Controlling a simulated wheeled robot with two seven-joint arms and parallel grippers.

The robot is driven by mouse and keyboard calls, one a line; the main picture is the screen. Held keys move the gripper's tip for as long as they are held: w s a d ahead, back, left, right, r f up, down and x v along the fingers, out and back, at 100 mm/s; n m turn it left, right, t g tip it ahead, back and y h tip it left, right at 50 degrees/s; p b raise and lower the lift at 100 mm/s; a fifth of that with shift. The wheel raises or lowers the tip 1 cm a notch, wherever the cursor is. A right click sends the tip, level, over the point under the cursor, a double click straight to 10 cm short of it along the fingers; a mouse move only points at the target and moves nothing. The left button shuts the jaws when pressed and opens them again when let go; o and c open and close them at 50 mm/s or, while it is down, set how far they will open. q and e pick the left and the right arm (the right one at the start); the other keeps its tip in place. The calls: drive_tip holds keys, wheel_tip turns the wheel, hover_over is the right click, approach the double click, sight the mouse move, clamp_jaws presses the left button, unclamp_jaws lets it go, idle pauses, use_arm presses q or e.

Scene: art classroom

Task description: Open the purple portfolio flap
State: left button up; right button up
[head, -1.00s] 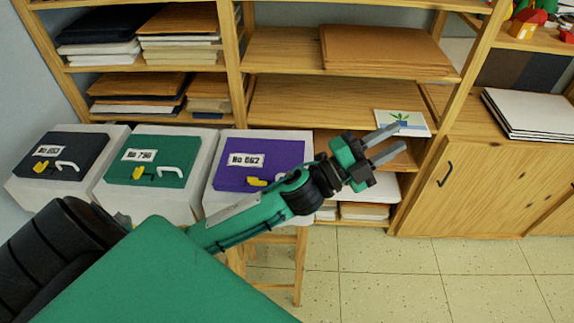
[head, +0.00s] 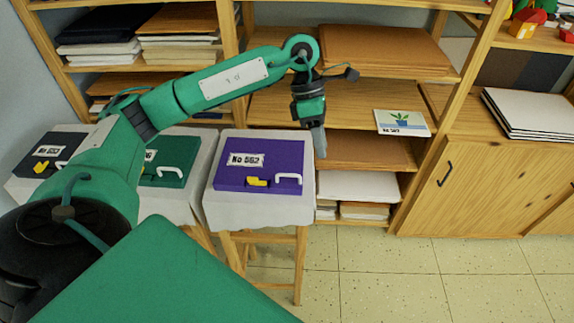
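The purple portfolio (head: 285,152) lies closed on a white-draped stand (head: 225,212). It has a white number label (head: 245,160), a yellow clasp (head: 257,182) and a white handle (head: 288,178) at its front. My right gripper is out of view.
A green portfolio (head: 175,155) and a black portfolio (head: 65,142) lie to the left, partly hidden by my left arm. Wooden shelves (head: 350,93) stand behind, with a plant card (head: 402,122). A cabinet (head: 490,190) stands right. Floor (head: 400,270) at front right is clear.

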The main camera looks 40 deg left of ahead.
use_arm(q)
drive_tip(key=a+r+y, duration=0.2)
drive_tip(key=a+y, duration=0.1)
drive_tip(key=a, duration=0.6)
drive_tip(key=p, duration=0.4)
hover_over(287, 181)
drive_tip(key=shift+n, duration=0.3)
drive_tip(key=x, duration=0.3)
drive_tip(key=w+a+x, duration=0.1)
drive_tip(key=x, duration=0.3)
drive_tip(key=w+x, duration=0.1)
drive_tip(key=x, duration=0.3)
drive_tip(key=shift+a+f, duration=0.35)
drive_tip(key=shift+f, duration=0.15)
drive_tip(key=shift+s+f, duration=0.1)
drive_tip(key=shift+f, duration=0.55)
drive_tip(key=shift+d, duration=0.1)
clamp_jaws()
